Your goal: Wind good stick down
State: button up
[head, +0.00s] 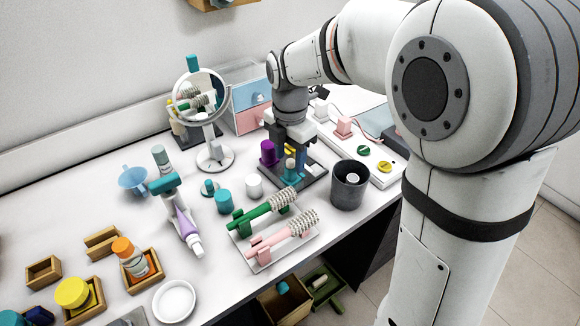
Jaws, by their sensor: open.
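A dark grey stand (296,184) near the middle of the vanity holds small upright sticks. One has a teal base and a pale tan tip (290,164). A purple cylinder (268,152) stands at the stand's left side. My gripper (291,157) points down over the stand, open, with its fingers at the teal-based stick. I cannot tell whether they touch it. The gripper hides the back of the stand and whatever stands there.
A round mirror (200,95) stands behind left. A white cup (254,186), teal pot (223,201) and hairbrushes (265,212) are in front. A dark cup (349,185) stands right, near the table edge. A white panel with knobs (383,170) lies behind it.

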aim_at(290, 161)
jog(key=shift+f, duration=1.95)
jog(key=c, duration=1)
